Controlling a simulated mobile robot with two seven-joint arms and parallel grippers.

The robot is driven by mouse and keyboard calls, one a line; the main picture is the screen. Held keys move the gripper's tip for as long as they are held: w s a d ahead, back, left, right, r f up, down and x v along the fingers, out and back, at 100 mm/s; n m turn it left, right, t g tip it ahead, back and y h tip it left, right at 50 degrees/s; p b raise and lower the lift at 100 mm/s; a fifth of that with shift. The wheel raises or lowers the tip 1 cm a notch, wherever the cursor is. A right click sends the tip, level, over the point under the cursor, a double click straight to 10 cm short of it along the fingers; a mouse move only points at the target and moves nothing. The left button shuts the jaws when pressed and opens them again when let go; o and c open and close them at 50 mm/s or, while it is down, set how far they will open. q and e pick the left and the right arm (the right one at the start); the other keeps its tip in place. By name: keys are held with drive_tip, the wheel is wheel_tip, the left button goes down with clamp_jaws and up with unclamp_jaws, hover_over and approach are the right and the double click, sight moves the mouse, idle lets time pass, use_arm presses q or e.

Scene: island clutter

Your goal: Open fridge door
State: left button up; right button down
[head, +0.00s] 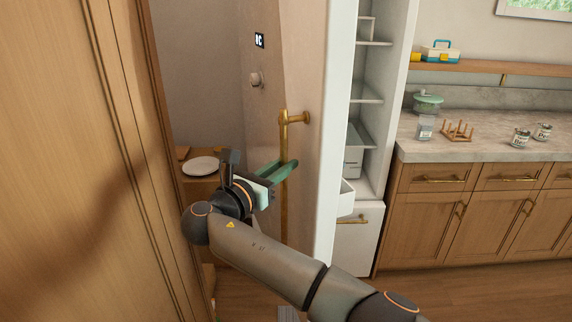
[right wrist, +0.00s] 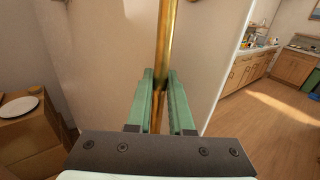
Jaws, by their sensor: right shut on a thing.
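The fridge door (head: 305,75) stands open, swung toward me, with its white inner edge facing right in the head view. Its long brass handle (head: 285,215) runs vertically down the front face. My right gripper (head: 280,173), with green fingers, is shut on the handle. In the right wrist view the handle (right wrist: 166,45) passes between the two fingers of the gripper (right wrist: 160,100). The white fridge interior (head: 372,88) with shelves and bins shows to the right of the door; the door hides part of it. My left gripper is not in view.
A wooden panel (head: 75,150) stands close on the left. Behind my gripper, a white plate (head: 201,166) rests on a wooden surface. Right of the fridge, a stone counter (head: 480,150) holds jars and a wooden rack (head: 458,131). Wood floor (head: 470,290) is clear at lower right.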

drive_tip(key=shift+a+r, duration=0.1)
drive_tip(key=shift+r, duration=0.15)
drive_tip(key=c, duration=1.2)
unclamp_jaws()
drive_tip(key=shift+c, duration=0.2)
drive_tip(key=o, duration=0.3)
drive_tip(key=shift+w+a+f, duration=0.1)
drive_tip(key=shift+w+f, duration=0.05)
drive_tip(key=shift+o, duration=0.7)
